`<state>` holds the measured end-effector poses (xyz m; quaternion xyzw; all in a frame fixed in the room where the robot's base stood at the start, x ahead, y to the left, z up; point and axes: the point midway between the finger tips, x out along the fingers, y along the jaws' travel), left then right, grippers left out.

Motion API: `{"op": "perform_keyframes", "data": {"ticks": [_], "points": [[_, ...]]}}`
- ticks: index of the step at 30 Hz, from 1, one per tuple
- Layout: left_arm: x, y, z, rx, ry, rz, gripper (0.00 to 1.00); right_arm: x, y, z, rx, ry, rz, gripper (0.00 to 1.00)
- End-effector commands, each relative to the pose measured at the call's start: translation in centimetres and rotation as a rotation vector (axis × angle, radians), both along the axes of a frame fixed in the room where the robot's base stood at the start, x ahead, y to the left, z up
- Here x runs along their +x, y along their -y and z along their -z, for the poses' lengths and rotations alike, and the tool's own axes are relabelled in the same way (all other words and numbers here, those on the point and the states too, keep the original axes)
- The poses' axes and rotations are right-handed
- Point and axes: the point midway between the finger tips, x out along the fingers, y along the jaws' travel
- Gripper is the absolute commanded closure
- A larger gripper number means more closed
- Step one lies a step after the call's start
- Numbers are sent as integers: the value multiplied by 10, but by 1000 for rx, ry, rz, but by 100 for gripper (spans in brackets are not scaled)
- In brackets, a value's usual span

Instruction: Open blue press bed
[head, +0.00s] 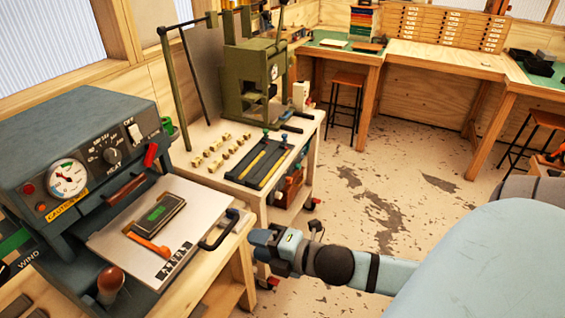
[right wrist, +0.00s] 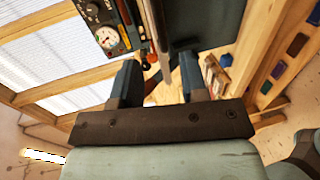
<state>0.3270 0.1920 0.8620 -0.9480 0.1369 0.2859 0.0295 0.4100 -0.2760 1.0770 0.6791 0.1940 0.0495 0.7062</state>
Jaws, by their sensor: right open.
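The blue press (head: 75,160) stands at the left in the head view, with a gauge, a knob and a switch on its front. Its pale, flat bed (head: 190,205) juts out below the front, carrying a dark block with a green inset and an orange-handled tool. A black bar handle (head: 222,232) is on the bed's right edge. My right gripper (head: 258,240) is just right of the handle; contact cannot be told. In the right wrist view, its two fingers (right wrist: 160,78) are apart, with part of the press ahead. My left gripper is not in view.
A pale bench (head: 290,130) with small brass-coloured pieces, a black tray and a green press (head: 255,75) stands behind. A round wooden knob (head: 110,280) is at the press's near front. The floor (head: 380,215) to the right is open. Stools and workbenches stand at the back.

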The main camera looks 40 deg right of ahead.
Motion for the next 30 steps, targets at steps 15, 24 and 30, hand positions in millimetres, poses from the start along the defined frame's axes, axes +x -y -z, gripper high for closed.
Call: {"op": "perform_keyframes", "data": {"ticks": [15, 24, 30], "points": [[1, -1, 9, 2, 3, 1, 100, -50, 18, -11, -1, -1, 0, 60], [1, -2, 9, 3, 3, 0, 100, -51, 19, -12, -1, 0, 0, 60], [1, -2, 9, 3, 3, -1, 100, -51, 19, -12, -1, 0, 0, 60]]}}
